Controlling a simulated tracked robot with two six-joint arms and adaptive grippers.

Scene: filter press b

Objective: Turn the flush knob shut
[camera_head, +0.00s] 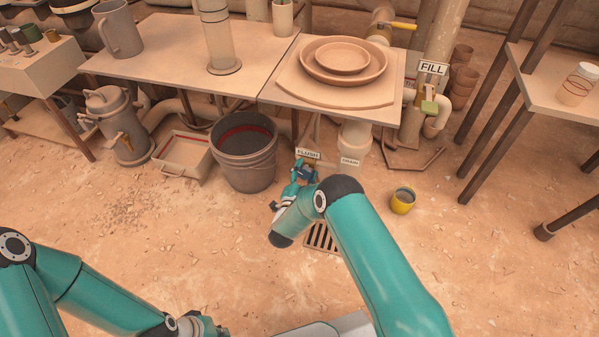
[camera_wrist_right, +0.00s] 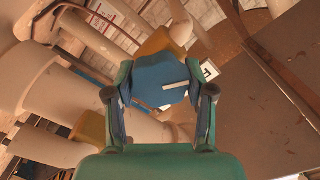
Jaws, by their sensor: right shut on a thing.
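The blue flush knob (camera_head: 309,173) sits just below the FLUSH sign (camera_head: 308,153), under the front edge of the table. My right gripper (camera_head: 301,173) is at the knob, partly hidden behind my own arm in the head view. In the right wrist view the blue knob (camera_wrist_right: 158,82), with a white bar on its face, sits between the two fingers of my right gripper (camera_wrist_right: 161,100), which is shut on it. My left gripper (camera_head: 210,326) shows only in part at the bottom edge, away from the knob; its fingers are not clear.
A DRAIN sign (camera_head: 350,162) stands right of the knob. A dark bucket (camera_head: 245,170) is close on the left. The wooden table (camera_head: 270,96) is above. The floor at left front is mostly clear.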

